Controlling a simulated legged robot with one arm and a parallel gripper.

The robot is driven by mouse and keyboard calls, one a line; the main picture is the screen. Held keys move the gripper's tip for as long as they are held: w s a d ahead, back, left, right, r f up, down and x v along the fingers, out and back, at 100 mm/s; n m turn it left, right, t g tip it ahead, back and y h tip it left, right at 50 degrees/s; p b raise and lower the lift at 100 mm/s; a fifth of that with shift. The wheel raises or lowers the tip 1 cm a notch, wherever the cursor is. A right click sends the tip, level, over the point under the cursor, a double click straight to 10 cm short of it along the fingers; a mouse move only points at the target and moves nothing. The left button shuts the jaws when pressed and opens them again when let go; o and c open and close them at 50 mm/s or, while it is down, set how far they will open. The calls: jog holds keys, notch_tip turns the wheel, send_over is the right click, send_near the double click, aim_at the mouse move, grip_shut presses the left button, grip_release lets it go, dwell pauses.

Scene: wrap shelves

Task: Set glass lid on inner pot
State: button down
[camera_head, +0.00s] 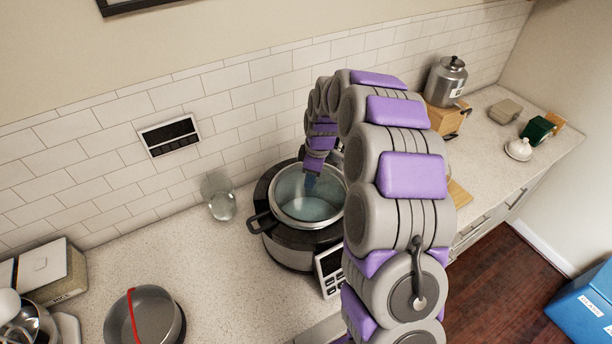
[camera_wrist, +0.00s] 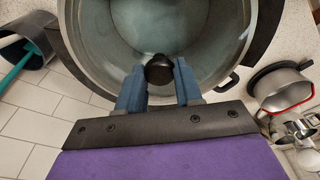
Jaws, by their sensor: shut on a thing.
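My gripper (camera_head: 312,178) reaches down over the cooker (camera_head: 290,250). In the wrist view its blue fingers (camera_wrist: 158,84) are shut on the black knob (camera_wrist: 159,68) of the glass lid (camera_wrist: 125,25). In the head view the clear lid (camera_head: 300,208), with its metal rim, is over the cooker's round opening and looks roughly centred and level. I cannot tell whether its rim touches the inner pot or hovers just above. The inner pot is mostly hidden under the lid, and the arm covers the cooker's right side.
A clear glass vessel (camera_head: 221,197) stands left of the cooker. A grey pan with a red stripe (camera_head: 158,318) is at front left. A metal canister (camera_head: 446,82) stands on a wooden box beyond my arm. The tiled wall is close behind.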

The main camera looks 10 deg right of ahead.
aim_at(300, 188)
jog(key=shift+d, duration=0.25)
jog(key=shift+a+r, duration=0.1)
jog(key=shift+a, duration=1.7)
jog(key=shift+d+b, duration=0.35)
jog(key=shift+d, duration=1)
jog(key=shift+a, duration=0.9)
jog(key=shift+d+f+b, duration=0.15)
jog(key=shift+d+f, duration=0.05)
jog(key=shift+d, duration=0.3)
jog(key=shift+d+f+b, duration=0.15)
jog(key=shift+d+f, duration=0.05)
jog(key=shift+d, duration=0.25)
jog(key=shift+a, duration=0.7)
jog(key=shift+d+f, duration=0.35)
jog(key=shift+d, duration=0.2)
jog(key=shift+a, duration=0.15)
